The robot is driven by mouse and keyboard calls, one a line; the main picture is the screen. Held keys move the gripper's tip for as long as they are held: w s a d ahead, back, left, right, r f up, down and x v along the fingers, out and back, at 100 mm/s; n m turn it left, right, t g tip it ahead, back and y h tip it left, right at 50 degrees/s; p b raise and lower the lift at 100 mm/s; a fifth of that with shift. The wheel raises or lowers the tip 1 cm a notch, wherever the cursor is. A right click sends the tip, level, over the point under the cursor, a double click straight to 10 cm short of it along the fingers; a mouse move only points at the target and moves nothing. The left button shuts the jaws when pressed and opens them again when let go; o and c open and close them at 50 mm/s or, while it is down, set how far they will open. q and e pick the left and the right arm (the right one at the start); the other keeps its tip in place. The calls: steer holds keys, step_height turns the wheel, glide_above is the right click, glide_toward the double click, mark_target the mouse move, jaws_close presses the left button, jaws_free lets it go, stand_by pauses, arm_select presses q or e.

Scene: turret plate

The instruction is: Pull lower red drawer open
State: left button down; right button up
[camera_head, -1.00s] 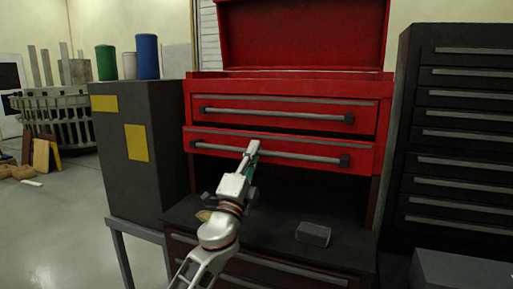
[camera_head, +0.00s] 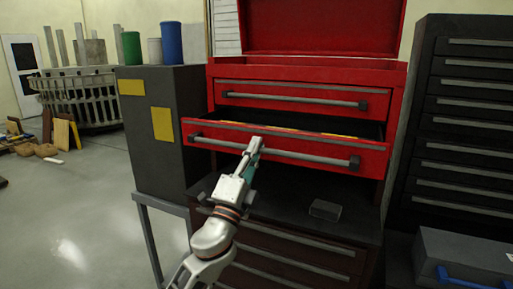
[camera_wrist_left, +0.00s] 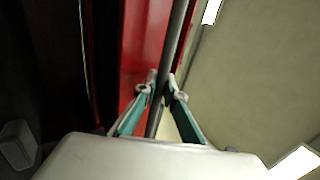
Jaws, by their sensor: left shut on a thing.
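The lower red drawer (camera_head: 350,169) of the red tool chest stands partly open, and its dark inside with some yellow bits shows behind the front. A grey bar handle (camera_head: 300,156) runs along its front, held by black end brackets. My left gripper (camera_head: 254,147) is shut on this handle left of its middle. In the left wrist view the two teal-and-grey fingers (camera_wrist_left: 160,92) close around the handle bar (camera_wrist_left: 175,45), with the red drawer front (camera_wrist_left: 140,50) beside it. My right gripper is in neither view.
The upper red drawer (camera_head: 300,88) is shut above. A small dark block (camera_head: 325,209) lies on the dark surface below. A grey cabinet (camera_head: 165,160) stands at the left, a black drawer cabinet (camera_head: 465,125) at the right, and a grey box (camera_head: 465,255) at lower right.

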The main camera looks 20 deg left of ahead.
arm_select(q)
steer(key=c, duration=2.4)
jaws_free()
steer(key=shift+s+f, duration=0.1)
steer(key=v, duration=1.1)
steer(key=shift+s+f, duration=0.15)
steer(key=shift+s, duration=0.2)
steer(key=s+d+f+n+g, duration=0.1)
steer(key=s+f+n+g, duration=0.15)
steer(key=f, duration=0.75)
steer(key=s+f+n+g, duration=0.2)
steer(key=f+n+g, duration=0.15)
steer(key=f, duration=0.55)
steer(key=s+d+f+n+g, duration=0.1)
steer(key=s+f+n+g, duration=0.15)
steer(key=f, duration=0.75)
steer(key=s+d+f+n+g+h, duration=0.1)
steer(key=s+f+n+g, duration=0.1)
steer(key=s+f, duration=0.5)
steer(key=s+d+f+n+g+p, duration=0.1)
steer(key=s+d+f+n+g, duration=0.1)
steer(key=s+f, duration=0.6)
step_height(320, 180, down, 4)
steer(key=shift+s+d+r+n+g+h, duration=0.1)
steer(key=shift+s+d+n+g+h, duration=0.2)
steer(key=shift+n+g, duration=0.6)
